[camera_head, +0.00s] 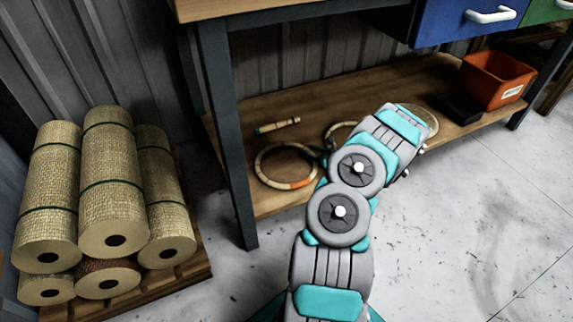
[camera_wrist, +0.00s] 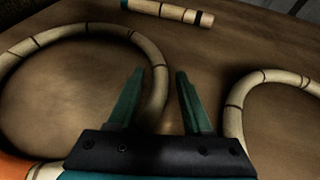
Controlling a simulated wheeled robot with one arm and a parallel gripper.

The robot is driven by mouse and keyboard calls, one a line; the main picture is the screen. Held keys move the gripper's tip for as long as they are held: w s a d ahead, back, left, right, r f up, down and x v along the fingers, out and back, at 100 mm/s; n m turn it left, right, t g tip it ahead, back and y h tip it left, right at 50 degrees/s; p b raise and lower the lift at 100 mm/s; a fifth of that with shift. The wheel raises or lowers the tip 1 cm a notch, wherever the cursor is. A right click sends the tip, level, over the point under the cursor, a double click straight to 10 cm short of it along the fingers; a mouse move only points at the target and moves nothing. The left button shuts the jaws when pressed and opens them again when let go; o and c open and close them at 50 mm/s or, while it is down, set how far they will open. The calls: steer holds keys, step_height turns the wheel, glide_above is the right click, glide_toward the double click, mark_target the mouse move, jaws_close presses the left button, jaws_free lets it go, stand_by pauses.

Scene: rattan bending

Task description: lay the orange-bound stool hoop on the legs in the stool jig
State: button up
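The orange-bound hoop (camera_head: 302,184) lies flat on the lower shelf of the bench, a pale rattan ring with an orange wrap on its near right side. In the wrist view this hoop (camera_wrist: 149,50) fills the left side, with its orange binding in the bottom left corner. My gripper (camera_wrist: 160,74) is open, with its two green fingers apart. The hoop's right-hand rim shows between the fingers, nearer the left one; I cannot tell how far above it they are. The stool jig and legs are not in view.
A second hoop (camera_wrist: 234,105) lies to the right, and another ring (camera_head: 433,120) shows farther right. A short rattan piece (camera_head: 277,126) lies behind. An orange bin (camera_head: 490,80) and black tray (camera_head: 459,108) stand at right. The bench leg (camera_head: 232,150) and rattan rolls (camera_head: 112,180) are left.

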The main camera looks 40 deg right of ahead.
jaws_close()
stand_by(0.4)
steer(key=shift+r, duration=0.1)
